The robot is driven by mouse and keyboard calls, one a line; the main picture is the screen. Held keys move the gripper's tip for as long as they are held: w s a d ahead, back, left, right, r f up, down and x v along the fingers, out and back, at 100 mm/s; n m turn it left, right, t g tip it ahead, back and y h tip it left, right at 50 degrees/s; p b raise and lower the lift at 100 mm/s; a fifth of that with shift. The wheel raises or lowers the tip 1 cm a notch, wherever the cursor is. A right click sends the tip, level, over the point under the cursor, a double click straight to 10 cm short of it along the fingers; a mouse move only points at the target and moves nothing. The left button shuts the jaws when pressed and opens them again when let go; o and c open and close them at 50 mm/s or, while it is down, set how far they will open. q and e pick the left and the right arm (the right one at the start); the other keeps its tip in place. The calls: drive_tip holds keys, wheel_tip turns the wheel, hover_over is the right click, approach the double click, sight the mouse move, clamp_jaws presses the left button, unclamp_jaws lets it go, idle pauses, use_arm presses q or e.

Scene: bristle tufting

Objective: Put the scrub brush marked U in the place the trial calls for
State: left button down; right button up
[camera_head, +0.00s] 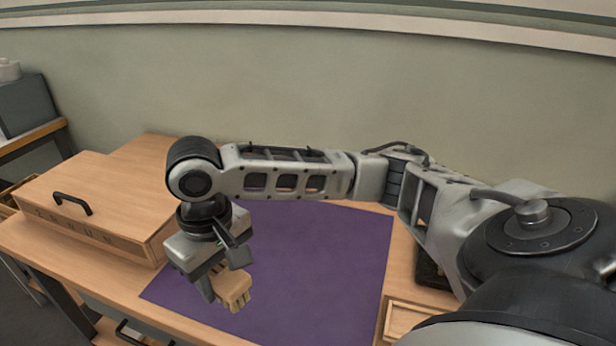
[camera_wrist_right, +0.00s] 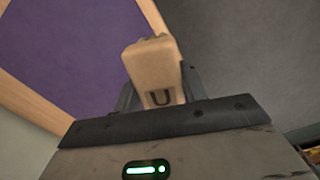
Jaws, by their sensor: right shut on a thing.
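The scrub brush marked U (camera_wrist_right: 153,68) is a pale wooden block with a dark U on its near end in the right wrist view. My right gripper (camera_wrist_right: 158,88) is shut on it. In the head view the brush (camera_head: 233,284) hangs from my right gripper (camera_head: 222,280) over the left part of the purple mat (camera_head: 330,255), with its bristles towards the front. The gripper hides part of the brush. A wooden box (camera_head: 90,200) with a black handle and a lettered front edge stands left of the mat. My left gripper is not in view.
A shallow wooden tray (camera_head: 402,318) lies at the table's right front. A dark object (camera_head: 432,272) is partly hidden behind my right arm. The mat's middle and right are clear. A grey box (camera_head: 25,105) stands on a separate table at the far left.

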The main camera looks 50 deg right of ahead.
drive_tip(key=s+d+f+n, duration=0.2)
drive_tip(key=s+d+n, duration=0.1)
drive_tip(key=s+d, duration=0.2)
drive_tip(key=w+d+f, duration=0.1)
drive_tip(key=w+f, duration=0.2)
drive_tip(key=w, duration=0.1)
drive_tip(key=w+f, duration=0.3)
drive_tip(key=w, duration=0.1)
drive_tip(key=w+d+f+b, duration=0.1)
drive_tip(key=w+f, duration=0.1)
drive_tip(key=w, duration=0.2)
drive_tip(key=shift+w+d+f, duration=0.1)
drive_tip(key=shift+d+f, duration=0.2)
drive_tip(key=shift+f, duration=0.1)
drive_tip(key=shift+w+d+f, duration=0.15)
drive_tip(key=shift+w+f, duration=0.45)
drive_tip(key=shift+f, duration=1.6)
drive_tip(key=shift+f, duration=0.1)
drive_tip(key=o, duration=1)
